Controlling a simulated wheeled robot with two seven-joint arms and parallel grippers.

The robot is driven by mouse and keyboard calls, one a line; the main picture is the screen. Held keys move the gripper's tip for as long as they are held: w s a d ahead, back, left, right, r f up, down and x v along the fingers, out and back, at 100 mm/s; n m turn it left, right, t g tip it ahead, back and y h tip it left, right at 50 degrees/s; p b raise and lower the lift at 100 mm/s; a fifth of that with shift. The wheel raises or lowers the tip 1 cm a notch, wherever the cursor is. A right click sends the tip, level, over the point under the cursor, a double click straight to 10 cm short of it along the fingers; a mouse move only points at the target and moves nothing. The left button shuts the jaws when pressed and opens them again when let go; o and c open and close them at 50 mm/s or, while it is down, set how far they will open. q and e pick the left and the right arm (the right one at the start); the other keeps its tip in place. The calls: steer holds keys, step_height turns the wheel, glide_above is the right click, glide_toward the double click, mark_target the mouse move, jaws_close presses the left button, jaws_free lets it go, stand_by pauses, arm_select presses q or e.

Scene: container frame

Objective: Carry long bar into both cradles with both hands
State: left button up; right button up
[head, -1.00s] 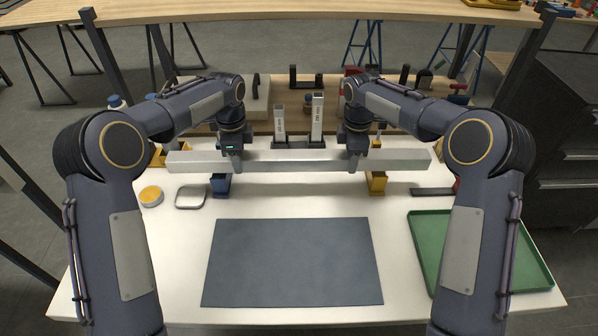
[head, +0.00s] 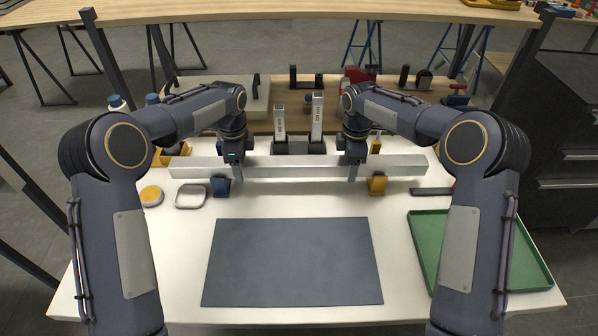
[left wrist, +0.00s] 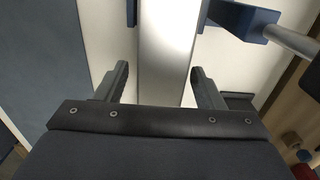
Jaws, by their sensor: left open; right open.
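The long pale metal bar (head: 300,167) lies level across the blue cradle (head: 221,188) on the left and the yellow cradle (head: 377,186) on the right, with cradle parts in front of and behind it. My left gripper (head: 235,170) is open around the bar just right of the blue cradle. The left wrist view shows its fingers (left wrist: 160,88) apart, with gaps on both sides of the bar (left wrist: 168,45). Blue cradle parts (left wrist: 240,18) flank the bar there. My right gripper (head: 352,172) is open at the bar just left of the yellow cradle; its far finger is hidden.
A dark mat (head: 292,262) lies in front on the white table. Grey upright blocks (head: 317,118) stand behind the bar.

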steer(key=shift+r, duration=0.25)
arm_select(q)
step_height(320, 180, up, 12)
arm_select(e)
step_height(320, 180, up, 12)
steer(key=shift+f, duration=0.25)
stand_by(0.4)
